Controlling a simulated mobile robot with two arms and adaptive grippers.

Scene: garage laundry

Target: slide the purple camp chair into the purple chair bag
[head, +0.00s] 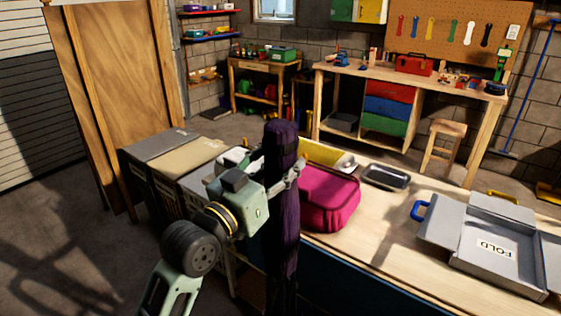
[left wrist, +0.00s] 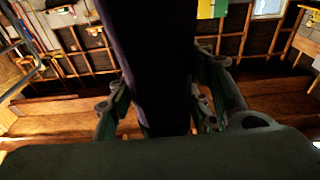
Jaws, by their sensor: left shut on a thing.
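A long, narrow, dark purple bundle, which looks like the folded purple camp chair (head: 283,215), stands upright in front of the bench in the head view. A dark band crosses it near its top, and its lower end runs down to the picture's bottom edge. My left gripper (head: 285,180) is shut around its upper part. In the left wrist view the dark bundle (left wrist: 152,60) passes between the fingers (left wrist: 155,115). I cannot make out a separate purple chair bag. My right gripper is not in view.
A magenta soft case (head: 330,198) sits on the wooden bench (head: 385,235) just right of the bundle. A dark tray (head: 386,176) and an open grey box marked FOLD (head: 490,240) lie farther right. Grey and tan boxes (head: 185,160) stand left, behind my arm.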

